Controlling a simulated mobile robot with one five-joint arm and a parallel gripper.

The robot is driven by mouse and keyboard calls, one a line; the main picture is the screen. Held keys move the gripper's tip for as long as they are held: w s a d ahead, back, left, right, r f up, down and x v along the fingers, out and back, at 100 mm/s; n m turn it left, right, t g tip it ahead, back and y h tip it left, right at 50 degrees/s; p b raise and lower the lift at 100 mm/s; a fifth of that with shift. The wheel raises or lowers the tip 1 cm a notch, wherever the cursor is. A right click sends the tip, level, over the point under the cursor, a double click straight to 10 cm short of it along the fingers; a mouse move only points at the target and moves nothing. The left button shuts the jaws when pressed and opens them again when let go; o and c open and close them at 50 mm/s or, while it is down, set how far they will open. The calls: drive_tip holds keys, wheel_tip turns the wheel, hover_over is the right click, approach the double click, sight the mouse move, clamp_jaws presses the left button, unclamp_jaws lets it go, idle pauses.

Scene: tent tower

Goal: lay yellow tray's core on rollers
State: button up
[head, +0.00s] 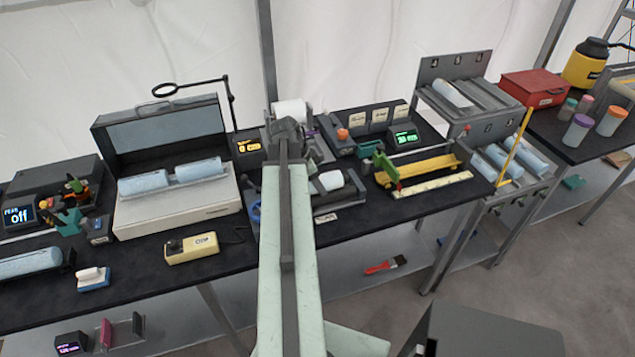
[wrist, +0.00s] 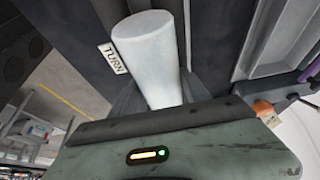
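A pale white cylindrical core (wrist: 148,45) sits between the two dark fingers of my gripper (wrist: 160,95) in the wrist view, with a finger close against each side. In the head view the core (head: 291,110) shows at the end of my arm, and my gripper (head: 287,128) is above the dark machine in the middle of the bench. The yellow tray (head: 420,168) lies to the right, with no core visible in it. The rollers are mostly hidden behind my arm. A white cylinder (head: 331,181) sits at the machine's front, by a TURN label (wrist: 112,58).
A grey box with open lid (head: 180,205) holding pale blue rolls stands to the left. A small green-lit display (head: 404,137) stands behind the yellow tray, and a cream strip (head: 430,187) lies before it. A grey rack (head: 470,85) stands to the right.

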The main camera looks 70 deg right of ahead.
drive_tip(key=o, duration=0.4)
drive_tip(key=shift+r, duration=0.1)
drive_tip(key=p+v, duration=0.7)
drive_tip(key=v, duration=0.1)
drive_tip(key=shift+s, duration=0.1)
idle(0.3)
